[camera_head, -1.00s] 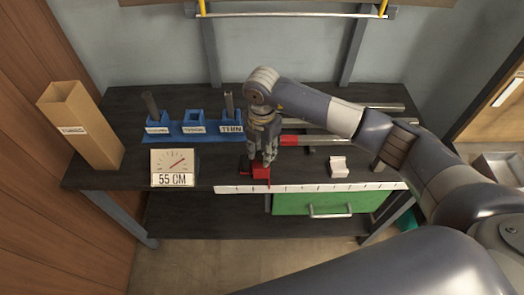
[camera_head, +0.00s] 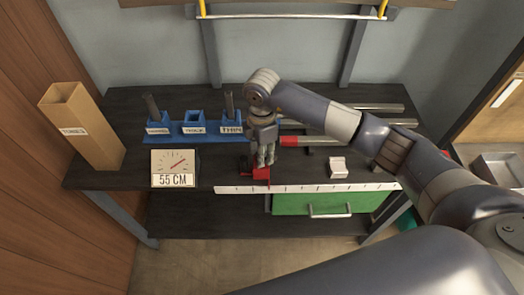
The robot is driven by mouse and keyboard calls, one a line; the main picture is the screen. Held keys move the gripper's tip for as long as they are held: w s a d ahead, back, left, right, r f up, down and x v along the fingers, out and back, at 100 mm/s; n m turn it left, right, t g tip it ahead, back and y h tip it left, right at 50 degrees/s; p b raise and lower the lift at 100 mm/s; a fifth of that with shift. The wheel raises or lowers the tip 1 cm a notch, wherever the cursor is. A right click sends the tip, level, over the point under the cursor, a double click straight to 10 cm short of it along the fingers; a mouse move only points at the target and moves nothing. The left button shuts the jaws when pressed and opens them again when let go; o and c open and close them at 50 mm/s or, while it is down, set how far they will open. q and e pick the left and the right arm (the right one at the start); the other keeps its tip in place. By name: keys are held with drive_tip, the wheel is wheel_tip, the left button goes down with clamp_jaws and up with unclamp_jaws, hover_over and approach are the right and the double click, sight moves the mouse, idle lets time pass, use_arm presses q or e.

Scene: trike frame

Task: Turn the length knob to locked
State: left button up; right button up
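A small red clamp-like part (camera_head: 261,175), which may carry the length knob, sits at the left end of the white ruler strip (camera_head: 310,188) on the bench's front edge. Its upper part is partly hidden, and I cannot read the knob's position. My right gripper (camera_head: 267,163) comes in from the right and points down just above and behind the red part. Its fingers look close together, and whether they touch the red part is unclear. A dial sign reading 55 CM (camera_head: 174,168) stands to the left. My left gripper is not in view.
A blue rack (camera_head: 194,130) with labelled holders stands behind the dial. A tall cardboard box (camera_head: 85,125) is at the far left. Metal tubes, one with a red end (camera_head: 289,141), lie at right. A small white block (camera_head: 338,167) stands near the front edge.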

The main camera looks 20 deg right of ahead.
drive_tip(key=shift+w+r, duration=0.1)
drive_tip(key=o, duration=1.1)
wheel_tip(320, 180, up, 12)
drive_tip(key=shift+f, duration=0.1)
idle(0.3)
